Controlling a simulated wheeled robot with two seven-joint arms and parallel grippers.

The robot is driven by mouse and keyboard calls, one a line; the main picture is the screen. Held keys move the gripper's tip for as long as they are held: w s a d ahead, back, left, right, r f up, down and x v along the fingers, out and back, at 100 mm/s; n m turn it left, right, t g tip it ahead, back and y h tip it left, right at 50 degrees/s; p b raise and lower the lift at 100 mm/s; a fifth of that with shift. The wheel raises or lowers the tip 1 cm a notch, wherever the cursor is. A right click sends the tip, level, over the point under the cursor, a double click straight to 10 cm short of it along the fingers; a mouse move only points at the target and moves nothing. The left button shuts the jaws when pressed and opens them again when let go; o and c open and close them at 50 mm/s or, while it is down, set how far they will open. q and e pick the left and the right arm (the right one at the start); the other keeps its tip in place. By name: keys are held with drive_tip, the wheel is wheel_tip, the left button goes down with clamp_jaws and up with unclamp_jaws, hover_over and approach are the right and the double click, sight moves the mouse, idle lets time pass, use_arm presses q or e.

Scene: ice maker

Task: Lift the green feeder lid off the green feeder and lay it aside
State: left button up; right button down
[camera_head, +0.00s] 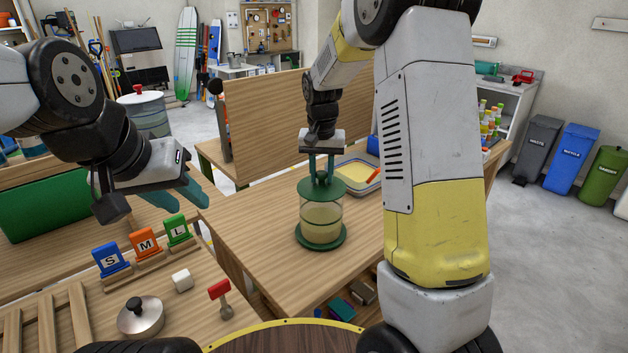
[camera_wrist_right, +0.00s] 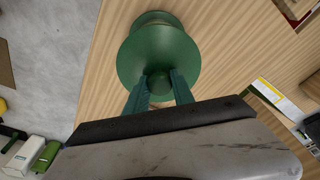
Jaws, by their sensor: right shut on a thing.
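The green feeder (camera_head: 321,219) stands upright on the wooden table, with a clear body, pale contents and a green base. The round green feeder lid (camera_head: 337,193) is at the top of its clear body; I cannot tell whether a small gap separates them. My right gripper (camera_head: 322,176) points down from above, shut on the lid's knob. In the right wrist view, the lid (camera_wrist_right: 157,50) hides most of the feeder, and the green fingers (camera_wrist_right: 159,82) are on either side of the knob. My left gripper (camera_head: 182,196) is open and empty, left of the feeder.
A tray with yellow contents (camera_head: 357,173) lies behind the feeder. An upright wooden panel (camera_head: 270,115) stands behind the table. The front-left table holds S, M and L blocks (camera_head: 145,243), a pot lid (camera_head: 140,316) and a red-handled tool (camera_head: 220,294). Table left of the feeder is bare.

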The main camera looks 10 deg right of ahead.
sight(320, 173)
drive_tip(key=shift+r, duration=0.1)
drive_tip(key=shift+r, duration=0.5)
drive_tip(key=r, duration=0.1)
drive_tip(key=s+r, duration=0.1)
drive_tip(key=shift+a+r, duration=0.3)
drive_tip(key=s+a, duration=0.3)
drive_tip(key=s, duration=0.3)
drive_tip(key=s+a+r, duration=0.1)
drive_tip(key=s+a, duration=0.2)
drive_tip(key=s, duration=0.4)
drive_tip(key=shift+s+a+r, duration=0.15)
drive_tip(key=shift+a, duration=0.15)
drive_tip(key=c, duration=1.8)
unclamp_jaws()
clamp_jaws()
